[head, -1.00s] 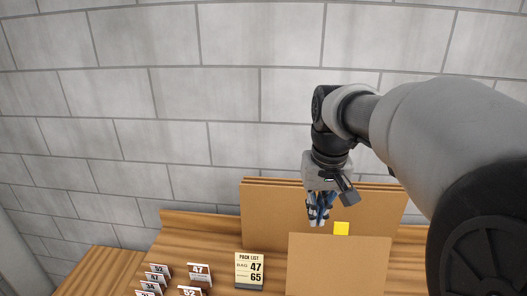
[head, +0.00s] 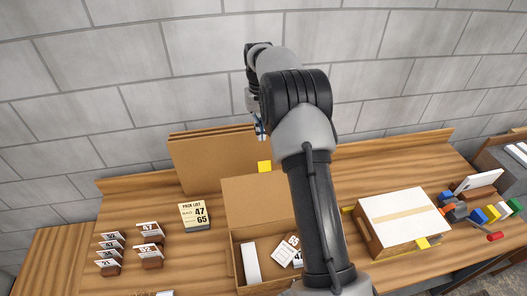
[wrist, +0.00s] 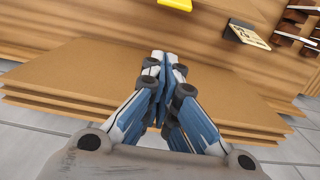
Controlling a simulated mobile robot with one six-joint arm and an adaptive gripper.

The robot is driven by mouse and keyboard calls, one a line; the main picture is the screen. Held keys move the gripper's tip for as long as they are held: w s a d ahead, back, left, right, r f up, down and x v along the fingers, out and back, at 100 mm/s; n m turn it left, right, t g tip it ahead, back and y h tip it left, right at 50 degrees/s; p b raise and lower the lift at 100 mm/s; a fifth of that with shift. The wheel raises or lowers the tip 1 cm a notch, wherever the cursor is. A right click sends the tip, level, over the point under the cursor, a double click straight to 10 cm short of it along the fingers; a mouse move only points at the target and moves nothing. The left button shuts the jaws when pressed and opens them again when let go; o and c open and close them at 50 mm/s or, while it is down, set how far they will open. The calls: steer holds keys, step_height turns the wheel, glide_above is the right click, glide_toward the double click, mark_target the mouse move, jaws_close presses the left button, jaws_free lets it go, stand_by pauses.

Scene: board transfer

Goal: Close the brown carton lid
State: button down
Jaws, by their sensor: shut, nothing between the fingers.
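The brown carton (head: 236,249) stands open on the wooden bench, its inside showing. Its brown lid (head: 250,200) stands up at the back edge, with a yellow tab (head: 264,167) on top. The tab also shows at the top edge of the wrist view (wrist: 175,4). My gripper (head: 260,132) is behind and above the lid, apart from the tab, and partly hidden by my arm. In the wrist view my gripper (wrist: 164,56) has its fingertips together and empty, over the brown boards. My arm hides the carton's right side.
Large brown boards (head: 200,160) stand against the wall behind the lid. A pack list sign (head: 193,214) and several number cards are left. The carton holds a white box (head: 250,264) and cards. A white-topped box (head: 404,218) and colored blocks (head: 479,215) are right.

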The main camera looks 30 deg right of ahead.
steer(key=s+a+f+p, duration=0.1)
steer(key=s+f, duration=0.3)
steer(key=f, duration=0.2)
steer(key=shift+f, duration=0.4)
stand_by(0.3)
